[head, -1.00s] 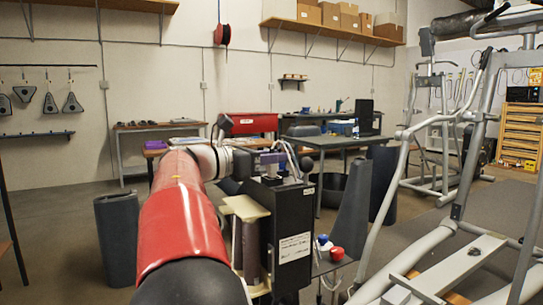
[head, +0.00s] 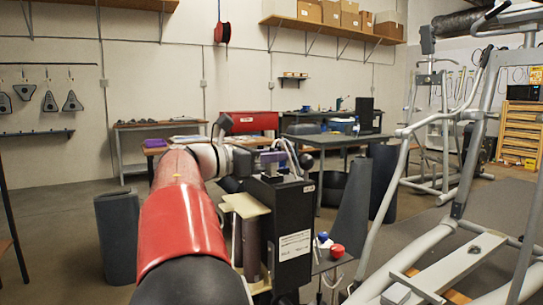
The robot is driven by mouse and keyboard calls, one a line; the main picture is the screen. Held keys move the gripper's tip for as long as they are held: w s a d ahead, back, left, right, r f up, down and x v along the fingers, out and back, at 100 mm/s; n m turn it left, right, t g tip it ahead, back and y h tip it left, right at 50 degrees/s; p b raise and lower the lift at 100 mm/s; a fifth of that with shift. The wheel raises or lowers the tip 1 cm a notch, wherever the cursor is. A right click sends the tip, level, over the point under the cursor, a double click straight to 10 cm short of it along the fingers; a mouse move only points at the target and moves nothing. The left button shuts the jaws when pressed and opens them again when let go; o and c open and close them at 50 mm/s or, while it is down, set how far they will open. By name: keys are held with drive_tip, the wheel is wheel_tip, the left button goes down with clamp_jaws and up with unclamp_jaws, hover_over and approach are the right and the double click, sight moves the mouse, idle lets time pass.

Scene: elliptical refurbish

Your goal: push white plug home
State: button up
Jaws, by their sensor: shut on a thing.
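My arm reaches forward to a black upright box (head: 285,222) with a white label on its side. My gripper (head: 278,166) is at the top of this box, partly hidden by my own wrist. It is shut on a small pale piece that seems to be the white plug (head: 279,170), with a white lead (head: 292,152) looping up beside it. The plug is at or just above the box top. Its socket is hidden, and I cannot tell how deep the plug sits.
A blue-and-white knob (head: 323,238) and a red-and-white knob (head: 337,250) with leads stand right of the box. A grey exercise machine frame (head: 462,190) fills the right side. A dark bin (head: 117,238) stands on the floor at left.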

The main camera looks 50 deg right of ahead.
drive_tip(key=shift+f, duration=0.55)
idle(0.4)
drive_tip(key=o, duration=1.1)
drive_tip(key=shift+c, duration=0.2)
drive_tip(key=v, duration=0.8)
drive_tip(key=shift+r, duration=0.1)
